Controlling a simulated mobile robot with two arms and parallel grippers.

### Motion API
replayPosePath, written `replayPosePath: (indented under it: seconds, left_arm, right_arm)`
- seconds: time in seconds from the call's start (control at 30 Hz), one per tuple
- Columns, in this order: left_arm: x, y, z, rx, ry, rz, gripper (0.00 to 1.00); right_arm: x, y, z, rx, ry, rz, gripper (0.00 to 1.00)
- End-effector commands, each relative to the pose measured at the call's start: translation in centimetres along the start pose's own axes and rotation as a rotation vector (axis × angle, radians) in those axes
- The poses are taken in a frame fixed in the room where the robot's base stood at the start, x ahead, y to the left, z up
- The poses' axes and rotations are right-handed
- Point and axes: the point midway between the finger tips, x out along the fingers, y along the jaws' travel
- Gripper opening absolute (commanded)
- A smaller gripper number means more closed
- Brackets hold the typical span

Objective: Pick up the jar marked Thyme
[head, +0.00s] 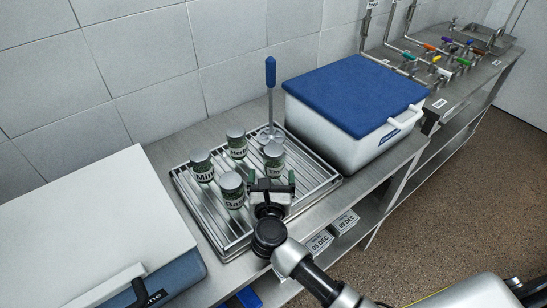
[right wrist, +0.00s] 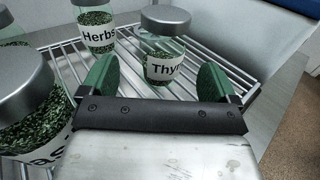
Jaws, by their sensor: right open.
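The Thyme jar (head: 274,155) stands upright on a slatted metal rack (head: 318,185), with a grey lid, green contents and a white label. In the right wrist view the jar (right wrist: 163,50) shows "Thy", the rest of the word cut by the curve. My right gripper (head: 270,187) is open at the front of the jar. In the right wrist view its two green fingers (right wrist: 157,80) point toward the jar, one to each side, with nothing between them at their base. I cannot tell whether the fingertips reach the jar. My left gripper is not in view.
The Herbs jar (head: 237,143), a "Min" jar (head: 202,166) and a "Ba" jar (head: 232,190) stand close by on the rack. A blue-handled tool (head: 270,90) stands behind.

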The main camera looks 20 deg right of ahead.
Motion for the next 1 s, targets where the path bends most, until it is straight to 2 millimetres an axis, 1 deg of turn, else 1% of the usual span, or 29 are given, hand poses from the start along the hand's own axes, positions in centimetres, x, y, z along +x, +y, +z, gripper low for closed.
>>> replayPosePath:
  seconds: [0.03,0.17,0.23,0.37,0.5,0.6,0.8,0.87,1.0]
  left_arm:
    - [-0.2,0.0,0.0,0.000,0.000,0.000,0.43]
    - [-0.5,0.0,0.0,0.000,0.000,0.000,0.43]
    - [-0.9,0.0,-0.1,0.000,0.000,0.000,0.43]
    - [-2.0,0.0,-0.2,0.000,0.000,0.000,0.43]
    - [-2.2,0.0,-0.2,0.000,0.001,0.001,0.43]
    - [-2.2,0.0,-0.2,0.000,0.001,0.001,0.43]
    - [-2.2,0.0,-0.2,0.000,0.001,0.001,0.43]
    - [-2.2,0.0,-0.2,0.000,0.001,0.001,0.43]
    - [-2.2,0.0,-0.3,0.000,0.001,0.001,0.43]
  right_arm:
    - [0.6,0.0,0.2,-0.002,-0.002,0.000,0.90]
    - [1.4,0.0,0.2,0.000,-0.001,0.000,0.90]
    - [2.1,-0.1,0.5,-0.003,-0.001,0.000,0.90]
    - [4.2,-0.3,1.0,-0.005,-0.003,-0.001,0.90]
    - [5.8,-0.2,0.7,-0.003,-0.001,0.000,0.90]
    - [6.3,-0.2,0.6,-0.001,0.000,0.000,0.90]
    - [6.3,-0.2,0.5,0.000,0.000,0.000,0.90]
    - [6.3,-0.2,0.5,0.000,0.000,0.000,0.83]
    - [6.3,-0.2,0.5,0.000,0.000,0.000,0.61]
